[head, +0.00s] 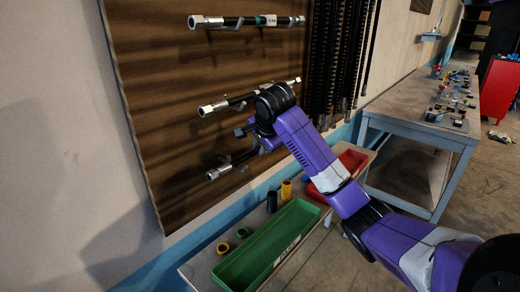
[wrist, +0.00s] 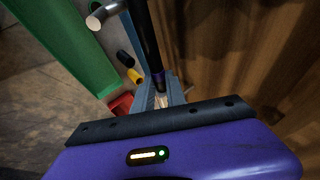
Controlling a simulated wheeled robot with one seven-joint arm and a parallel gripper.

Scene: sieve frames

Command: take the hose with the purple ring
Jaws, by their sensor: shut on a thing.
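The lowest black hose (head: 239,160), with a silver end fitting (head: 213,174), is at the brown board in the head view. My gripper (head: 259,141) is at its right part, and my arm hides its other end. In the wrist view the black hose (wrist: 145,35) runs down between the fingers of my gripper (wrist: 159,88), which are shut on it. A purple band (wrist: 158,76) shows on the hose right at the fingers. In the head view that band is hidden. A silver fitting (wrist: 104,14) shows at the wrist view's top.
A green bin (head: 268,246) and a red bin (head: 345,164) stand below. Dark hanging strands (head: 333,55) are close on the right.

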